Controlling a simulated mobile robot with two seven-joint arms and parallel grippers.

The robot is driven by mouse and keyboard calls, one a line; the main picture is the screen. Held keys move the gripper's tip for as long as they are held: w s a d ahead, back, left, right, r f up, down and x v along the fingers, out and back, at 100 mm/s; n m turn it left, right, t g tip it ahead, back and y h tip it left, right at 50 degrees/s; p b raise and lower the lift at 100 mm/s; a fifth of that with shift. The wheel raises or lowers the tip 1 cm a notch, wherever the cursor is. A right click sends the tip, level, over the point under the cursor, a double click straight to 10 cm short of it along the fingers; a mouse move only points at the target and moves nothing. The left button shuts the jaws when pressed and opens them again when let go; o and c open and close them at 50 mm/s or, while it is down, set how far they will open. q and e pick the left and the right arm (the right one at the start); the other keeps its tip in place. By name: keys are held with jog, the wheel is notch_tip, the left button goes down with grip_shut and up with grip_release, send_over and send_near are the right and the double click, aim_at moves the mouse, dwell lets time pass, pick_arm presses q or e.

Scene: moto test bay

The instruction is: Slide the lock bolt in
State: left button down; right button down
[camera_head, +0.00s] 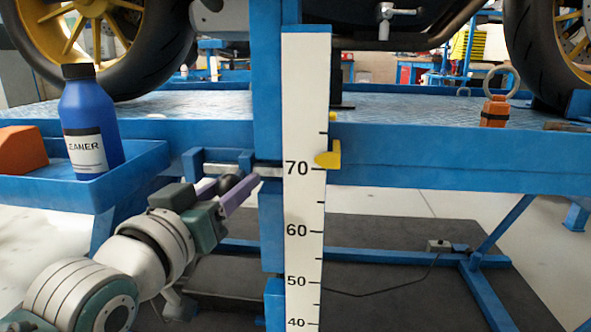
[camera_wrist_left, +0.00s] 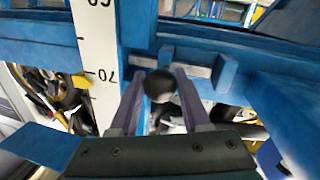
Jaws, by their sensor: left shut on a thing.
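The lock bolt is a silver bar in a blue bracket on the lift's side, left of the ruler post. In the head view its bar (camera_head: 221,168) shows left of the black ball knob (camera_head: 229,184), and a silver piece reaches the ruler's left edge. In the left wrist view the bar (camera_wrist_left: 188,66) lies behind the knob (camera_wrist_left: 160,87). My left gripper (camera_head: 238,185) has its purple fingers on both sides of the knob and is shut on it; it also shows in the left wrist view (camera_wrist_left: 160,78). The fingers hide part of the bar. My right gripper is out of view.
The white ruler (camera_head: 304,110) stands upright, with a yellow pointer (camera_head: 329,158) near 70. A blue tray (camera_head: 130,180) left of the bolt holds a blue cleaner bottle (camera_head: 89,120) and an orange block (camera_head: 20,149). An orange ringed item (camera_head: 495,110) stands on the platform.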

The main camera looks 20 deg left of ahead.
pick_arm(q)
jog(key=shift+d, duration=0.1)
jog(key=c, duration=0.8)
grip_release()
jog(key=o, duration=0.4)
jog(key=shift+d, duration=0.2)
jog(key=shift+a, duration=0.1)
jog(key=shift+s, duration=0.1)
jog(key=shift+s, duration=0.3)
jog(key=s+p, duration=0.3)
jog(key=s, duration=0.6)
jog(key=shift+d, duration=0.2)
